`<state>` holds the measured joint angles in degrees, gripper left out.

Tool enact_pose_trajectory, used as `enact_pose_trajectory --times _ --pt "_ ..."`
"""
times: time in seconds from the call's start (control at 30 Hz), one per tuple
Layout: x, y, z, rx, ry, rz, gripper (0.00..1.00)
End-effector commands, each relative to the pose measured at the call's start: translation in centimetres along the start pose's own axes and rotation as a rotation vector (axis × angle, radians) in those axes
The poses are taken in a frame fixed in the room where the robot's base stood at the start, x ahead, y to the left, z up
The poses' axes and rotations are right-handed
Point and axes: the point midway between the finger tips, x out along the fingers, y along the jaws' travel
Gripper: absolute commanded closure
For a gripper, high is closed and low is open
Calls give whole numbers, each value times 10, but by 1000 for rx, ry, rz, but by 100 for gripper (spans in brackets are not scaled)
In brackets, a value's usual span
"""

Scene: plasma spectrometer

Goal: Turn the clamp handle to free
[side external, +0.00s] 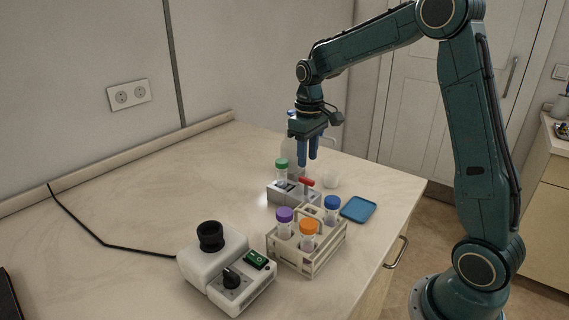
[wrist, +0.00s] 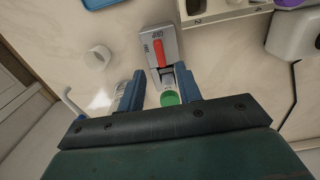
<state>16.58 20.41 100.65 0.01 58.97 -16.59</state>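The red clamp handle (side external: 306,181) sits on top of a small grey block (side external: 281,198), the spectrometer. In the wrist view the handle (wrist: 159,52) lies along the block's length, near the printed labels. A green-capped tube (side external: 282,165) stands upright at the block, and its cap (wrist: 170,99) shows near my right finger. My gripper (side external: 308,163) points down with its blue fingertips just above the handle, apart from it. In the wrist view its fingers are spread with nothing held between them (wrist: 158,80).
A rack (side external: 300,262) with purple, orange and blue-capped tubes stands in front of the block. A blue tray (side external: 358,209) lies to the right. A white ring (side external: 331,180) and pale bottle (side external: 292,152) are close by. A white mixer (side external: 222,265) stands front left; the table's left is largely clear.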

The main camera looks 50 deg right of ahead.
Motion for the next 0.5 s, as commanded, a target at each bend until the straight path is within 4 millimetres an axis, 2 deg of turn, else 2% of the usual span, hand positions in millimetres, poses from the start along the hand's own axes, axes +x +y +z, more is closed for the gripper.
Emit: enact_pose_trajectory --times 0.2,0.5 --pt "33 0 1 0 -3 -1 65" --pt "59 0 0 0 -1 0 65"
